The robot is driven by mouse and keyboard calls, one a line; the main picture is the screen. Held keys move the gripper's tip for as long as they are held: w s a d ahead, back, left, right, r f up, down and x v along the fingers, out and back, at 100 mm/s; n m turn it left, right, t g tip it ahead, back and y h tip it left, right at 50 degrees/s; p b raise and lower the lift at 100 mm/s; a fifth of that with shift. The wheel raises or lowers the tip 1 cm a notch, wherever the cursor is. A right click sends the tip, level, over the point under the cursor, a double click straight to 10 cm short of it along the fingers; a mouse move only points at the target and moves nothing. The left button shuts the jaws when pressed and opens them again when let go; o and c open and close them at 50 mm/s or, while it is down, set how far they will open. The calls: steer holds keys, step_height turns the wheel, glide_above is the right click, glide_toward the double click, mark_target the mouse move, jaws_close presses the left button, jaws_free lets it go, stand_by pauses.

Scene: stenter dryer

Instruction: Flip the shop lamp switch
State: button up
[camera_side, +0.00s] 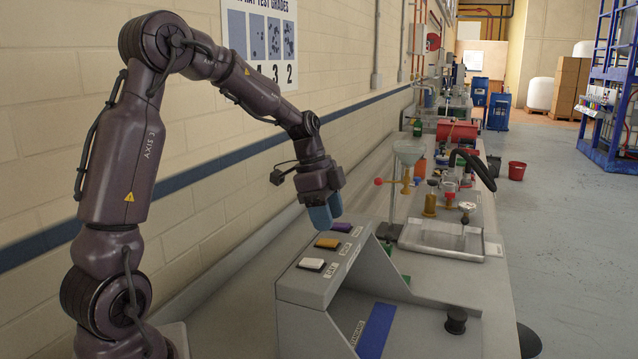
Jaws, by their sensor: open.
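A grey light cabinet (308,284) stands on the bench with a row of three rocker-like switches on its sloped top. They are a white switch (312,264) nearest the camera, an orange switch (327,243) in the middle and a purple switch (341,227) farthest. Each has a small label beside it, too small to read surely, so I cannot tell which is the shop lamp switch. My gripper (328,212), with blue fingertips, points down just above the orange and purple switches. It is open and empty. The fingertips overlap the panel in this view; I cannot tell the exact gap.
A blue strip (375,331) lies inside the cabinet's open front, near a black knob (456,320). Beyond are a metal tray (450,240), a funnel on a stand (408,152) and several bottles. A brick wall runs along the left.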

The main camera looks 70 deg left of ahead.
mark_target(315, 243)
steer(key=v, duration=0.8)
steer(key=shift+r, duration=0.3)
steer(key=s+d+n+t+y, duration=0.2)
steer(key=s+d+n, duration=0.7)
steer(key=s+d, duration=0.5)
steer(key=d+t, duration=0.1)
steer(key=d, duration=0.3)
steer(key=shift+s+d, duration=0.35)
